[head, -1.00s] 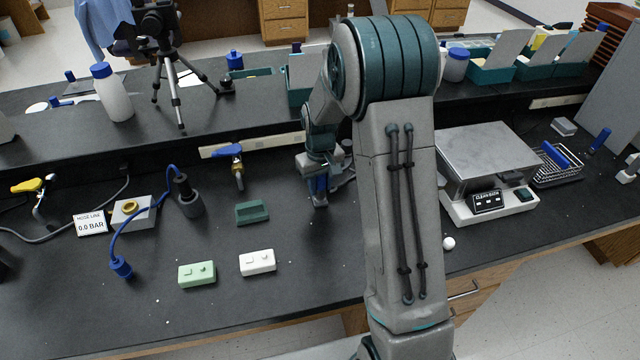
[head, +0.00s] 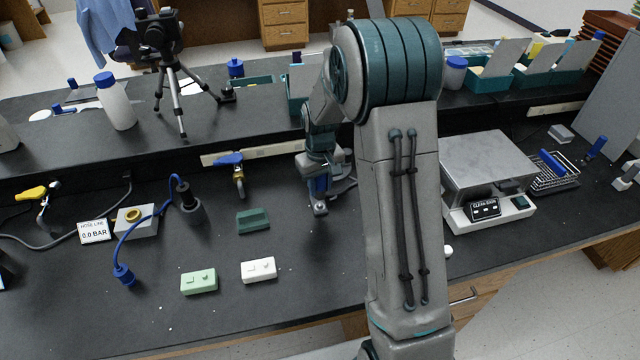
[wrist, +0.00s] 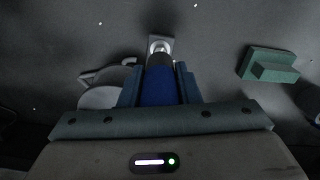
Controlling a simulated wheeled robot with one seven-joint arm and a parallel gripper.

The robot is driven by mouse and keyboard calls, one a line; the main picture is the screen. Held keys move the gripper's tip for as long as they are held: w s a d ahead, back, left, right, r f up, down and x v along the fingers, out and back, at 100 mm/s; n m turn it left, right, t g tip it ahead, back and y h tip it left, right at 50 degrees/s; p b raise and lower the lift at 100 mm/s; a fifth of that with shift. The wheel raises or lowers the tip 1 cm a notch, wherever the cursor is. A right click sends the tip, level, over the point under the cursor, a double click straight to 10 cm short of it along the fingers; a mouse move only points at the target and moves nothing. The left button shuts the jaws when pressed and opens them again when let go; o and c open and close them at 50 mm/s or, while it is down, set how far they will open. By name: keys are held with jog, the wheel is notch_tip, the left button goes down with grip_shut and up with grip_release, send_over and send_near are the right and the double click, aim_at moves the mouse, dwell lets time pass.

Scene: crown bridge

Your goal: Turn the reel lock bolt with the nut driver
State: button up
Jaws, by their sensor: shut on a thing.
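My gripper (wrist: 159,84) is shut on the blue handle of the nut driver (wrist: 158,92), which lies between its two fingers in the wrist view. The driver's dark shaft leads to a bright, round metal end at a small grey plate (wrist: 167,41). I cannot tell the bolt apart from the driver's tip, or whether the driver is seated on it. A grey rounded part (wrist: 103,97), perhaps the reel, shows left of the fingers, partly hidden. In the head view my gripper (head: 320,190) points down over the bench, right of the dark green block (head: 253,221).
The dark green block also shows right in the wrist view (wrist: 268,65). A pale green box (head: 199,282) and a white box (head: 259,270) lie nearer the front edge. A blue-handled valve (head: 237,168) stands behind left. A balance (head: 490,208) stands right, beyond my arm.

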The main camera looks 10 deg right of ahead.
aim_at(320, 195)
jog(key=shift+f+n+b, duration=0.6)
jog(key=shift+f+b, duration=0.05)
jog(key=shift+f, duration=0.2)
jog(key=shift+f+n, duration=0.35)
jog(key=shift+n, duration=0.15)
jog(key=shift+f+b, duration=0.9)
jog(key=shift+b, duration=0.1)
dwell(0.9)
